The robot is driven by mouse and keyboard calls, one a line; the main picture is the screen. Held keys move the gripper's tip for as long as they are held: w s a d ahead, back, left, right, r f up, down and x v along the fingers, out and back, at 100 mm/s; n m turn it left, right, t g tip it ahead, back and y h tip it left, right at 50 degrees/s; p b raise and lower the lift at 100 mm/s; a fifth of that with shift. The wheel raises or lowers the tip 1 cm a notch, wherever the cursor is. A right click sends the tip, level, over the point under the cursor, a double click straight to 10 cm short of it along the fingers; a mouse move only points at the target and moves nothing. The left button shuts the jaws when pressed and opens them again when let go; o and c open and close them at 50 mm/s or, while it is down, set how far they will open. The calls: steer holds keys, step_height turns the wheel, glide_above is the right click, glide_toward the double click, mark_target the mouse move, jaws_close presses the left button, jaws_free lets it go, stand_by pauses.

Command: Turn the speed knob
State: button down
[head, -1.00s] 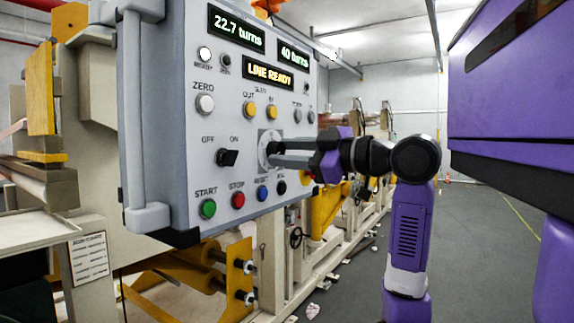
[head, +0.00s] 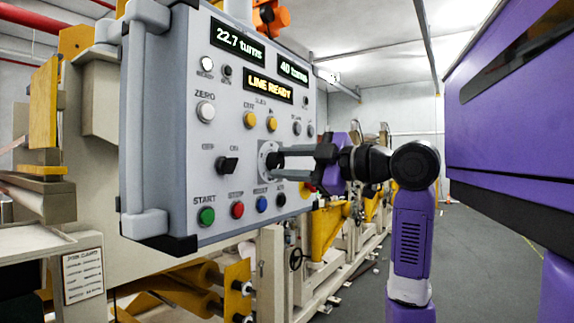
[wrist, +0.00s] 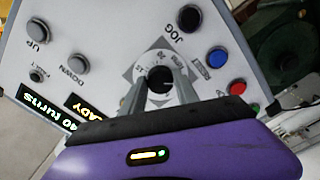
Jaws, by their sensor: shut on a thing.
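The speed knob is a black knob (wrist: 159,79) on a pale round dial (wrist: 142,72) with markings, seen in the wrist view. In the head view the dial (head: 265,158) sits on the grey control panel (head: 180,130), right of the OFF/ON switch. My gripper (head: 277,157) reaches in from the right, its fingertips at the knob. In the wrist view my gripper (wrist: 159,90) has one finger on each side of the knob, shut on it. The fingers partly hide the knob in the head view.
Around the knob are the black OFF/ON switch (head: 228,165), green START button (head: 207,216), red STOP button (head: 238,210) and blue button (head: 262,204). Displays read 22.7 turns (head: 237,40), 40 turns (head: 294,68) and LINE READY (head: 269,85). Open floor (head: 460,270) lies right.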

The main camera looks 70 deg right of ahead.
steer(key=shift+a, duration=0.1)
steer(key=c, duration=0.9)
jaws_free()
steer(key=shift+b+v, duration=0.55)
steer(key=shift+v, duration=3.35)
